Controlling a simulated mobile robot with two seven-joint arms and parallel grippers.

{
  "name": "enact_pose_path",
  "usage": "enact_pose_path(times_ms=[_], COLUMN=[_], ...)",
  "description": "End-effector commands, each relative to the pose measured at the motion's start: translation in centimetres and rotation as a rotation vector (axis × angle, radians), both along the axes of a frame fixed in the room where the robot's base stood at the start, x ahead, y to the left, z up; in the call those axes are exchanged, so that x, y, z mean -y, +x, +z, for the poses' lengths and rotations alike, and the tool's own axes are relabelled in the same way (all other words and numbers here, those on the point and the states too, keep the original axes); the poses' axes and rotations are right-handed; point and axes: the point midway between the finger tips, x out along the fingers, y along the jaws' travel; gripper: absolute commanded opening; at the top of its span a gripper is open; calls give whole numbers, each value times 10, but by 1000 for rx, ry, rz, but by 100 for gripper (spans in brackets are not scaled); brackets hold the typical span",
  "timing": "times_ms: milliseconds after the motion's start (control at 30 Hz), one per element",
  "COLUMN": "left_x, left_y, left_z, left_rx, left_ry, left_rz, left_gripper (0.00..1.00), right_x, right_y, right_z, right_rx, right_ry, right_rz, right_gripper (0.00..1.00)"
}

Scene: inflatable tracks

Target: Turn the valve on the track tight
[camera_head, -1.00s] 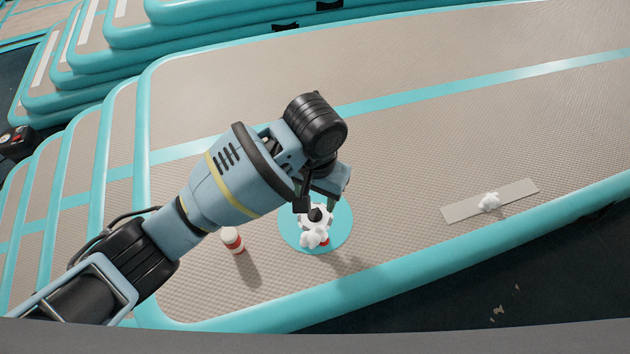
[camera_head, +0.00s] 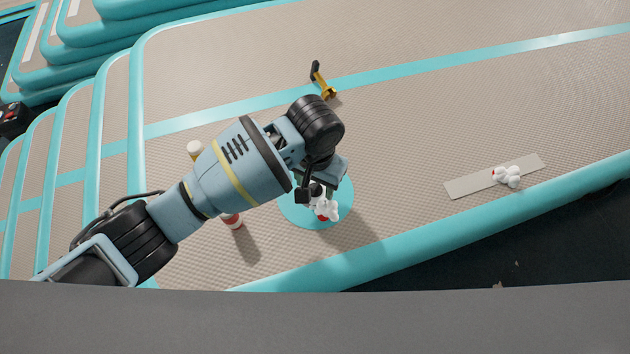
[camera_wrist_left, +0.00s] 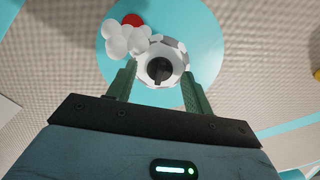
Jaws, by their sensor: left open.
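The white valve (camera_wrist_left: 162,66) has a black centre and sits on a turquoise round patch (camera_wrist_left: 209,42) on the track. A cluster of white round lumps (camera_wrist_left: 122,40) lies beside it, with a red spot by it. The valve and lumps also show in the head view (camera_head: 326,209), partly hidden behind my wrist. My left gripper (camera_wrist_left: 160,80) is open, its two fingers on either side of the valve's near part. I cannot tell whether they touch it. My right gripper is in no view.
A white-topped bottle (camera_head: 195,150) and a red and white bottle (camera_head: 232,221) stand left of the patch. A yellow and black tool (camera_head: 323,82) lies beyond my wrist. A grey strip (camera_head: 465,187) with white lumps (camera_head: 507,176) lies at right, near the track's edge.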

Motion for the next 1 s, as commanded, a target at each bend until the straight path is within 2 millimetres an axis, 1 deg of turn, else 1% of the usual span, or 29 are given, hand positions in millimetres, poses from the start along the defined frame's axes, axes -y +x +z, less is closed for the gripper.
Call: enact_pose_path(times_ms=[267, 300, 633, 867, 1000], left_x=[0, 0, 0, -1, -1], left_y=[0, 0, 0, 0, 0], left_z=[-2, -2, -2, -1, 1], left_rx=[0, 0, 0, 0, 1], left_ry=[1, 1, 1, 2, 2], left_rz=[0, 0, 0, -19, -66], left_gripper=[51, 50, 7, 7, 7], right_x=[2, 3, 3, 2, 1], right_y=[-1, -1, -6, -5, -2], right_z=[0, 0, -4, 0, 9], right_rx=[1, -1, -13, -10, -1], right_ry=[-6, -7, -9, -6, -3], right_rz=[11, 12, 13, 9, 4], right_gripper=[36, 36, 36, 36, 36])
